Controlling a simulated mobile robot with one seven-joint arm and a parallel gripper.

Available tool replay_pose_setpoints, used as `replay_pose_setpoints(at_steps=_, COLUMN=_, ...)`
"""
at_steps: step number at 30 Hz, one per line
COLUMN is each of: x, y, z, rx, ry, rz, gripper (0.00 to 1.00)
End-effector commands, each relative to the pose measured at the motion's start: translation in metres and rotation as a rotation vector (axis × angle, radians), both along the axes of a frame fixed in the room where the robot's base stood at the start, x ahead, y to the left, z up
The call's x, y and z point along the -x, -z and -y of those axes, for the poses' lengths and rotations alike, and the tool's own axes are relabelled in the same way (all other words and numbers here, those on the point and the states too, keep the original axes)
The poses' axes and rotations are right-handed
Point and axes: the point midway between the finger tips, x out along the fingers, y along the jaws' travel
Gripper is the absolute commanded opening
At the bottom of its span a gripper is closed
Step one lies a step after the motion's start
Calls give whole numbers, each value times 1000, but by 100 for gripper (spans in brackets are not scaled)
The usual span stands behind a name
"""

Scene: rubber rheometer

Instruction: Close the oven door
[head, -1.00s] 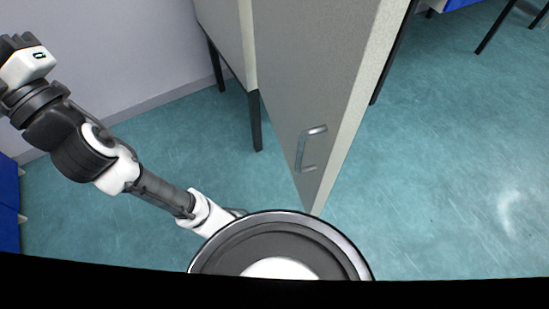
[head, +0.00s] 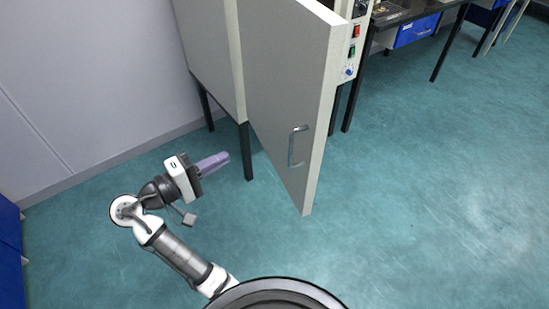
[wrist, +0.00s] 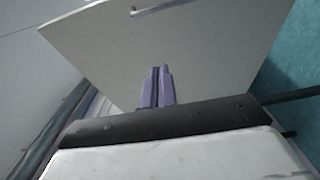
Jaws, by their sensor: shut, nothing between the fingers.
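The oven door (head: 285,85) is a large pale grey panel. It stands swung open, jutting out from the oven body (head: 210,50) toward me. Its metal handle (head: 292,147) is on the face turned toward my arm, near the free edge. My gripper (head: 226,157) is left of the door, low beside its face, with purple fingers pointing toward it. In the wrist view the fingers (wrist: 157,72) are together and empty, in front of the door panel (wrist: 195,50). The handle (wrist: 155,8) shows at the top there. I cannot tell whether the fingertips touch the door.
Black stand legs (head: 247,150) are under the oven, close to my gripper. The control panel (head: 353,45) with red and green switches is behind the door. A bench with a blue drawer (head: 410,30) is at the back right. The floor on the right is clear.

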Motion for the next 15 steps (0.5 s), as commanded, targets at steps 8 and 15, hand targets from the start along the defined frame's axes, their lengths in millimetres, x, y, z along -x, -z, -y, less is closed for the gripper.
replay_pose_setpoints(at_steps=8, x=-2, y=3, z=21, rx=9, ry=58, rz=-16, gripper=0)
replay_pose_setpoints(at_steps=15, x=-29, y=2, z=60, rx=9, ry=59, rz=-15, gripper=0)
